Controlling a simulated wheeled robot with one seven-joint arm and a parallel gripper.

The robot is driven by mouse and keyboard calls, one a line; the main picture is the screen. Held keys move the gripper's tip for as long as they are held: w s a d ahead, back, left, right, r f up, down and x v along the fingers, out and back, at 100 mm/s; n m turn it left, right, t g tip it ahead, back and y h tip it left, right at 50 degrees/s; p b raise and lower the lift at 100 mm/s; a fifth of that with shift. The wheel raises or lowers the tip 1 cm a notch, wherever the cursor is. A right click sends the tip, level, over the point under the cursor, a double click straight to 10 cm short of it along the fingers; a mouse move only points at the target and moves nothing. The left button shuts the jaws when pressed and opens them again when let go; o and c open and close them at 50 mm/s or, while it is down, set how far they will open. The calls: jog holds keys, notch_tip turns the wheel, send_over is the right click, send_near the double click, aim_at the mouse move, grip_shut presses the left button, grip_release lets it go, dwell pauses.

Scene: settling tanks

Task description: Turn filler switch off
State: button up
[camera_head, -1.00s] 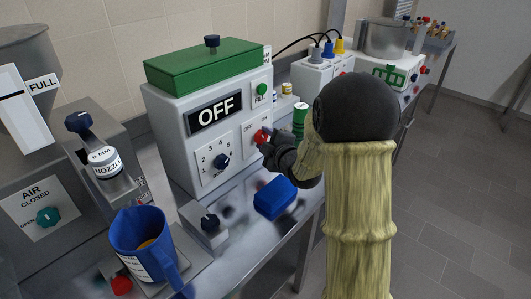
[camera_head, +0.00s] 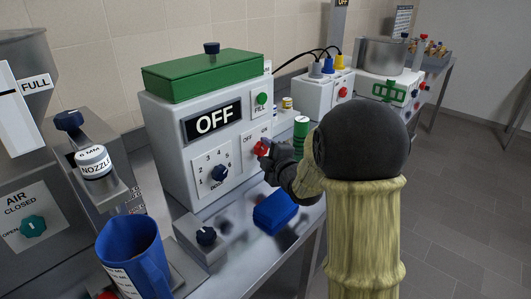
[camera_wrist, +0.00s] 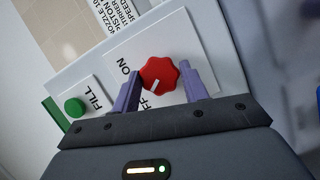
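The filler (camera_head: 160,140) is a white box with a green lid, and its display (camera_head: 213,122) reads OFF. Its switch is a red lobed knob (camera_head: 262,148) on a small OFF/ON plate at the right of the front. In the wrist view the red knob (camera_wrist: 160,74) sits between the two purple fingers of my gripper (camera_wrist: 162,78), which close in on its sides. The knob's white mark points down, toward the OFF label, which the gripper partly hides. The ON label (camera_wrist: 123,67) is clear of the mark. In the head view my gripper (camera_head: 270,156) reaches the knob from the right.
A green FILL button (camera_head: 262,99) is above the switch, and a dark numbered dial (camera_head: 219,173) is to its left. A blue block (camera_head: 275,212) lies below my gripper. A blue jug (camera_head: 135,258) stands front left. A nozzle (camera_head: 95,162) is at left.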

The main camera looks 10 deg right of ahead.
jog(key=o, duration=0.3)
jog(key=shift+s, duration=0.1)
jog(key=v, duration=1.4)
jog(key=shift+s+d+r, duration=0.1)
jog(key=shift+s+d, duration=0.1)
jog(key=shift+s, duration=0.05)
jog(key=shift+b+v, duration=1.3)
jog(key=shift+b, duration=0.95)
